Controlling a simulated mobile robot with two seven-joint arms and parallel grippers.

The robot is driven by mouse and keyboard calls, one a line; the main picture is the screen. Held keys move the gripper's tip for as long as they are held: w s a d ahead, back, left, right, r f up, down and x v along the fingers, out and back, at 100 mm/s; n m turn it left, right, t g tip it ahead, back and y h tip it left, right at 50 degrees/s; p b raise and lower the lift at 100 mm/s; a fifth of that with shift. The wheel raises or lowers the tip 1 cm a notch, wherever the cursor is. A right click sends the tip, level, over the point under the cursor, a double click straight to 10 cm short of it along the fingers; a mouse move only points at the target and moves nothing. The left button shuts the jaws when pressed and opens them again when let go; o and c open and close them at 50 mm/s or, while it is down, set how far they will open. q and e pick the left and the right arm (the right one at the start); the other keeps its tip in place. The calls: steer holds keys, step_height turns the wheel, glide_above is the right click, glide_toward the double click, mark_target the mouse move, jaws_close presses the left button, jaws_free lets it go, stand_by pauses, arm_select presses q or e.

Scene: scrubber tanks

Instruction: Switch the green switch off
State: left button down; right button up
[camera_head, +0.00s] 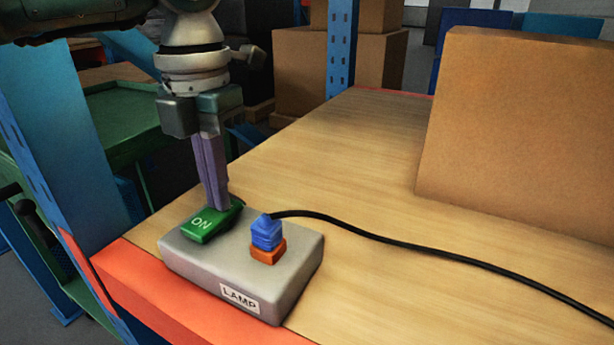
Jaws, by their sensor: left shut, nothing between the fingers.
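A grey box labelled LAMP (206,273) sits at the near left corner of the wooden shelf. A green switch (202,225) marked ON is on its top left, and it is tilted. My left gripper (222,207) points down with its purple fingers shut and empty. Its fingertips are at the far right end of the green switch, touching it or just above; I cannot tell which. My right gripper is not in view.
A large cardboard box (520,120) stands at the right. A blue upright (60,140) is at the left. The middle of the shelf is clear.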

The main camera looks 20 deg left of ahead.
arm_select(q)
step_height(320, 180, up, 7)
steer(key=p, duration=0.6)
steer(key=shift+f, duration=0.1)
stand_by(0.4)
steer(key=shift+s, duration=0.1)
